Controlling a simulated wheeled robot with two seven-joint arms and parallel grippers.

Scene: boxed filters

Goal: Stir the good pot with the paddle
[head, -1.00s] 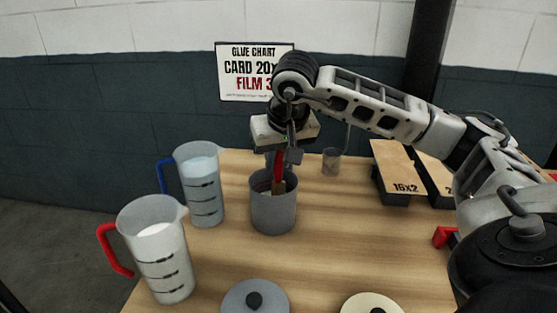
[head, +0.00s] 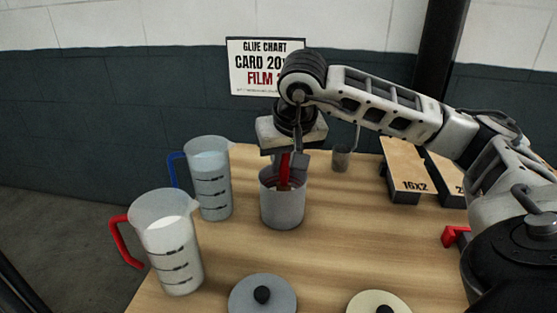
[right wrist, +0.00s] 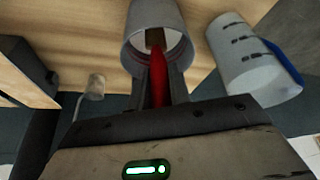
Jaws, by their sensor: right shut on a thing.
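A grey pot (head: 283,207) stands open on the wooden table, and it also shows in the right wrist view (right wrist: 133,52). My right gripper (head: 289,160) is above the pot's mouth, shut on the red handle of the paddle (head: 284,172). In the right wrist view the red handle (right wrist: 159,87) runs between the fingers, and its brown lower part reaches into the pot. The paddle's lower end and the pot's contents are mostly hidden. My left gripper is not in view.
A blue-handled jug (head: 212,185) stands just left of the pot, and a red-handled jug (head: 171,250) is nearer the front. A grey lid (head: 250,299) and a cream lid (head: 360,304) lie in front. A small cup (head: 341,160) and boards marked 16x2 (head: 405,165) are at right.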

